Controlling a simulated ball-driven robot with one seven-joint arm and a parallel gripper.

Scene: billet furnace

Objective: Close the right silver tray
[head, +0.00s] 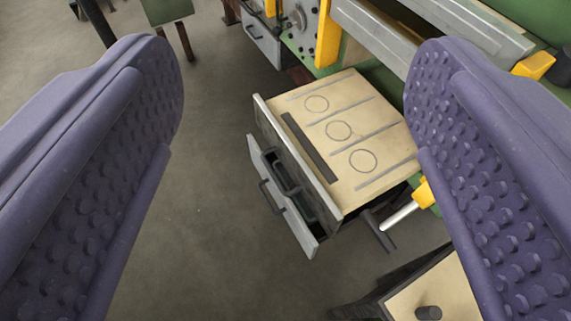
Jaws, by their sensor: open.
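My gripper (292,65) is open and empty, with its two purple studded fingers at the left and right of the view. Between and beyond them, lower down, a silver tray (300,227) with a dark bar handle stands out from under a tan-topped unit. A dark gap shows between its front panel and the unit, so it is partly open. The fingers appear apart from it. A second silver tray (262,40) with a handle is farther back, at the top of the view; I cannot tell how far it is open.
The tan top (365,125) has circles, grey strips and a dark slot. A green and grey machine (430,40) with yellow parts stands behind. A metal rod with a dark crossbar (378,232) sticks out beside the tray's right end. Grey floor (205,190) is clear at left.

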